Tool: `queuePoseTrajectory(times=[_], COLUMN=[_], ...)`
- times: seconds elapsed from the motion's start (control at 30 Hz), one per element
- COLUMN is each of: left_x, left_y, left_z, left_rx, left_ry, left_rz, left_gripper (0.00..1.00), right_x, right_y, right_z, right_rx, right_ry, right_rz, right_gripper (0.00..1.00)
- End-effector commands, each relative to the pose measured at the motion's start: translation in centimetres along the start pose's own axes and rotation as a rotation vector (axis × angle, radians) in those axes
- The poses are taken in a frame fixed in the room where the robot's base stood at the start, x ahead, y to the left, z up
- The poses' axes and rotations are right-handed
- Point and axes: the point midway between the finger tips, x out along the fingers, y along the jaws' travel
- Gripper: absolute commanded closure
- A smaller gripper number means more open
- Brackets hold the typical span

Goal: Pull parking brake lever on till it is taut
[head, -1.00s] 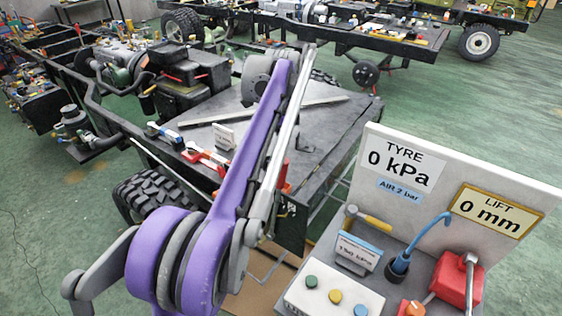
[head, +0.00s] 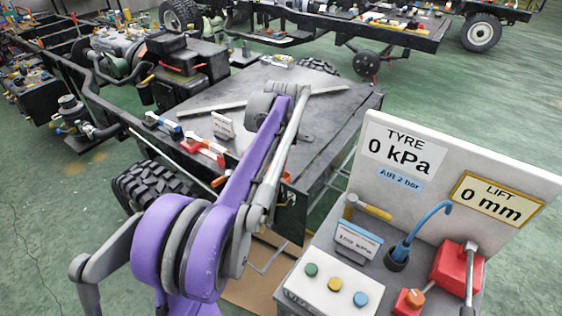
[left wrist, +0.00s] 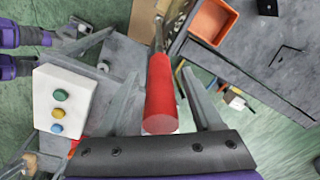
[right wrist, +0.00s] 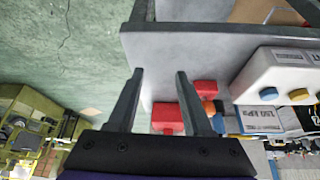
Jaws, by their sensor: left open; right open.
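A lever with a red grip (left wrist: 160,95) and a thin metal shank shows in the left wrist view, its end towards my palm. I take it for the parking brake lever. My left gripper (left wrist: 163,72) is open, with one finger on each side of the red grip; I cannot tell whether either touches it. In the head view my left arm hides this gripper, and only a bit of red (head: 287,177) shows behind the arm. My right gripper (right wrist: 160,72) is open and empty, above the edge of a grey cart (right wrist: 180,45).
The cart bears a white box with coloured buttons (head: 333,288), a red block (head: 458,268), a blue hose (head: 428,222) and a display panel (head: 500,172). A dark chassis deck (head: 330,105) lies behind my left arm. An orange tray (left wrist: 212,20) is near the red grip.

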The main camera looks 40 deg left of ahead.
Motion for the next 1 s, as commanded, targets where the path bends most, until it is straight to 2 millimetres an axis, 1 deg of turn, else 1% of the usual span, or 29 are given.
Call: queuePoseTrajectory(times=[0.07,0.2,0.37,0.4,0.43,1.0], left_x=[-0.02,-0.03,-0.04,-0.04,-0.04,-0.06], left_y=[0.00,0.00,0.00,0.00,0.00,0.00], left_z=[-0.01,0.00,0.00,0.00,0.00,0.01], left_rx=[0.000,0.000,0.000,0.000,0.000,0.000], left_ry=[0.000,0.000,0.000,0.000,0.000,0.000], left_rz=[0.000,0.000,0.000,0.000,0.000,0.000], left_gripper=[0.35,0.60,0.89,0.96,1.00,1.00], right_x=[0.00,0.00,0.00,0.00,0.00,-0.01], right_y=[0.00,0.00,0.00,0.00,0.00,0.00], right_z=[0.00,0.00,0.00,0.00,0.00,-0.01], right_rx=[0.000,0.000,0.000,0.000,0.000,0.000], right_ry=[0.000,0.000,0.000,0.000,0.000,0.000], right_rz=[0.000,0.000,0.000,0.000,0.000,0.000], right_gripper=[0.50,0.50,0.50,0.50,0.50,0.50])
